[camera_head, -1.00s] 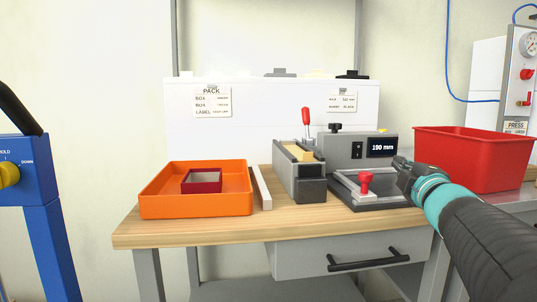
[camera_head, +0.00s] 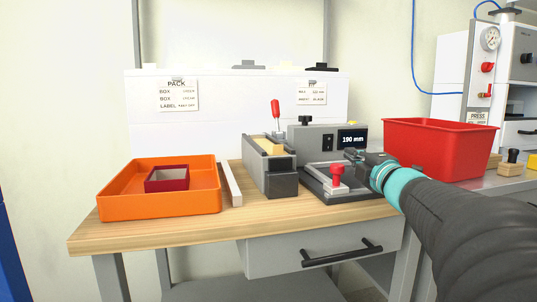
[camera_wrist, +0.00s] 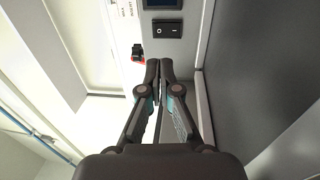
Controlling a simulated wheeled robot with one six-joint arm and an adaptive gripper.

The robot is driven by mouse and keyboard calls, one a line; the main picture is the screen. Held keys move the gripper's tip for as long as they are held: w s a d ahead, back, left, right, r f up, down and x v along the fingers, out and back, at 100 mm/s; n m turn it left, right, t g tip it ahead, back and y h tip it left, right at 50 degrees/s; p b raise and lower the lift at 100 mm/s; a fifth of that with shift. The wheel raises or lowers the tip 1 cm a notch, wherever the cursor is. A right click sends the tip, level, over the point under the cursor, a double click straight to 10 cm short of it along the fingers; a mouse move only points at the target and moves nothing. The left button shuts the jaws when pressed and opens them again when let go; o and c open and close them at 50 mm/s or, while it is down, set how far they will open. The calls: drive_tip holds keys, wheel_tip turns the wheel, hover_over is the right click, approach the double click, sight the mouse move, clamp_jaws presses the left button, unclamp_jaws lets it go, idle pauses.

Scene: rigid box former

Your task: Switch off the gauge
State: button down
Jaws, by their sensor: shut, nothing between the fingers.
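The gauge (camera_head: 305,134) is a grey box at the back right of the wooden bench, its lit display (camera_head: 352,139) reading "190 mm". A black rocker switch (camera_head: 328,142) sits left of the display. In the wrist view the rocker switch (camera_wrist: 167,30), with its line and circle marks, is on the grey face just beyond my fingertips, next to the display (camera_wrist: 160,4). My gripper (camera_head: 351,155) is shut and empty, in front of the gauge and just below the display. Its fingertips (camera_wrist: 158,70) appear apart from the switch; whether it is pressed is unclear.
A red-knobbed fixture (camera_head: 337,176) lies just left of and below my gripper. A grey holder with a red lever (camera_head: 276,114) stands left of the gauge. An orange tray (camera_head: 160,207) holds a dark red box (camera_head: 167,181). A red bin (camera_head: 440,150) stands to the right.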

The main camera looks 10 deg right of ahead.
sight(328, 139)
drive_tip(key=w, duration=0.6)
drive_tip(key=w+r, duration=0.1)
drive_tip(key=w, duration=0.3)
drive_tip(key=shift+w+a+r, duration=0.1)
drive_tip(key=shift+a, duration=0.05)
